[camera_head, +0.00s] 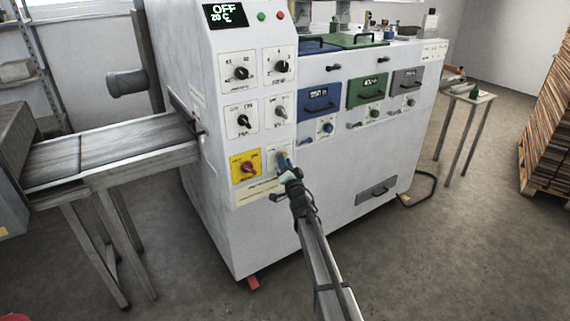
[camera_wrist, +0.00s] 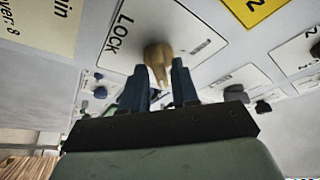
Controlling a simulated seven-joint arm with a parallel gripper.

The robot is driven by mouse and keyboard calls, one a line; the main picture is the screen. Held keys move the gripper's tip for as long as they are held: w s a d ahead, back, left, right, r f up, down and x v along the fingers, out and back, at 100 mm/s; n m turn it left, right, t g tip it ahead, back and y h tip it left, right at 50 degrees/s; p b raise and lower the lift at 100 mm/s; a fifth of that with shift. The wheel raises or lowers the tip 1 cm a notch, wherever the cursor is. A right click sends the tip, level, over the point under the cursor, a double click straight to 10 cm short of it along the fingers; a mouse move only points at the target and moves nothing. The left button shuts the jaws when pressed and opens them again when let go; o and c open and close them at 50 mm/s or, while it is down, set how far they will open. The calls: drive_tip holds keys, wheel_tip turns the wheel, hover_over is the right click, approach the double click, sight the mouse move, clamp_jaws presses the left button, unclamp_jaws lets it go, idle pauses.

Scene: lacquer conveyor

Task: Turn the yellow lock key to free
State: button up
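The yellow-brown lock key (camera_wrist: 157,56) sticks out from a white panel (camera_wrist: 122,55) marked LOCK in the wrist view. The lettering on the panel's other side is too blurred to read. In the head view my gripper (camera_head: 283,160) reaches the lowest right control panel on the white machine and covers much of it; the key is hardly visible there.
Left of the lock panel is a yellow panel with a red knob (camera_head: 246,168). Several black and grey knobs sit above on the white machine (camera_head: 225,215). A conveyor (camera_head: 100,150) runs in from the left. Open floor lies in front.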

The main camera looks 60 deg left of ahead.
clamp_jaws()
drive_tip(key=shift+n, duration=0.3)
drive_tip(key=n+g, duration=0.4)
drive_tip(key=n, duration=0.4)
drive_tip(key=w+n+g, duration=0.1)
drive_tip(key=n+g, duration=0.2)
drive_tip(key=n, duration=0.5)
drive_tip(key=n+g, duration=0.4)
drive_tip(key=n, duration=0.4)
drive_tip(key=shift+w+n+g, duration=0.15)
drive_tip(key=shift+n+g, duration=0.15)
drive_tip(key=shift+n, duration=0.3)
drive_tip(key=shift+o, duration=1.2)
unclamp_jaws()
